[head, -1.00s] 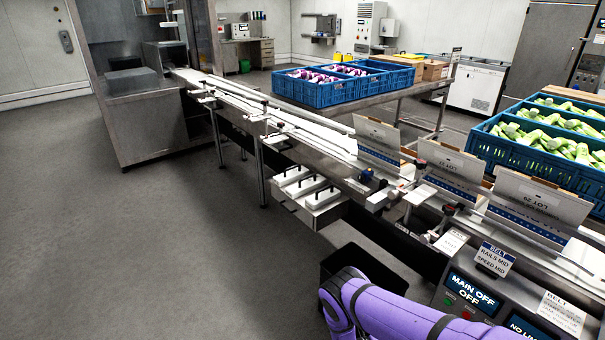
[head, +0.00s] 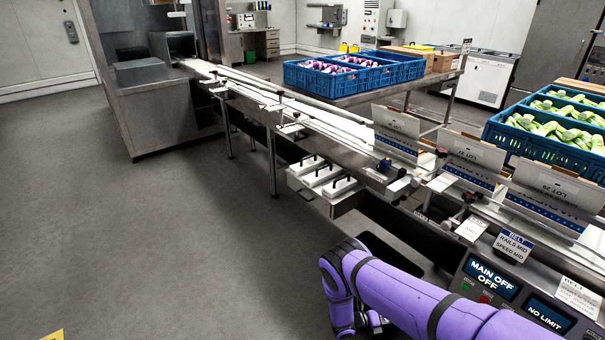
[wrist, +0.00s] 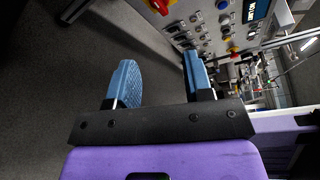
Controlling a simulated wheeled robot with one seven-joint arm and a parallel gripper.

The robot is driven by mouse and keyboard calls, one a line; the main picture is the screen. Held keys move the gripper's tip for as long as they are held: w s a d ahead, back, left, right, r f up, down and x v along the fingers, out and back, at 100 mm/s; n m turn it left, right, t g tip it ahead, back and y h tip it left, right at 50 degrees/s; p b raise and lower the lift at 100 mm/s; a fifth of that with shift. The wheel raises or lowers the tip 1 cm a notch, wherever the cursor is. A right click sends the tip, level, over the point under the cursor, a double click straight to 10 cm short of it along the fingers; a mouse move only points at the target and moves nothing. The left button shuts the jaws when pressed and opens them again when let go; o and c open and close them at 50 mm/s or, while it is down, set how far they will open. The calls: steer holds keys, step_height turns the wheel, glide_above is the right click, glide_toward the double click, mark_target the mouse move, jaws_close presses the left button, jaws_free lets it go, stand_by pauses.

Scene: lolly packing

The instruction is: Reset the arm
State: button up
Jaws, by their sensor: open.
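My gripper (wrist: 160,88) shows in the wrist view with its two blue fingers spread apart. Nothing is between them; grey floor and the edge of a control panel lie beyond. In the head view my purple arm is folded at the bottom right, in front of the conveyor line, and the gripper itself cannot be made out there.
The control panel (wrist: 215,25) with knobs and buttons is near the fingers. Blue crates (head: 305,82) stand behind. The floor (head: 170,230) at left is clear.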

steer(key=w+a+r+m+g+y, duration=0.1)
steer(key=w+r+m+g, duration=0.15)
steer(key=r, duration=0.55)
steer(key=w+a+r+m+g+y, duration=0.1)
steer(key=w+r+m, duration=0.3)
steer(key=r, duration=0.4)
steer(key=w+a+r+m+g+y, duration=0.1)
steer(key=w+r+m, duration=0.2)
steer(key=r, duration=0.5)
step_height(320, 180, up, 27)
steer(key=s+d+m+g+y, duration=0.15)
steer(key=m+y, duration=0.35)
steer(key=m, duration=0.5)
steer(key=s+d+r+m+t+y, duration=0.1)
steer(key=s+r+m+y, duration=0.25)
steer(key=s+r, duration=0.6)
steer(key=s+d+r+m+t+y, duration=0.15)
steer(key=s+r+m, duration=0.35)
steer(key=r, duration=0.8)
steer(key=s+r+m+t+y, duration=0.1)
steer(key=s+r+m+t, duration=0.1)
steer(key=s, duration=0.9)
steer(key=s+a+r+m+t+y, duration=0.1)
steer(key=s+r+m+t+y, duration=0.1)
steer(key=s, duration=0.9)
steer(key=r+m+t, duration=0.1)
steer(key=m, duration=0.1)
steer(key=shift+s+a+r+m, duration=0.2)
steer(key=shift+r+m, duration=0.1)
steer(key=shift+r, duration=0.05)
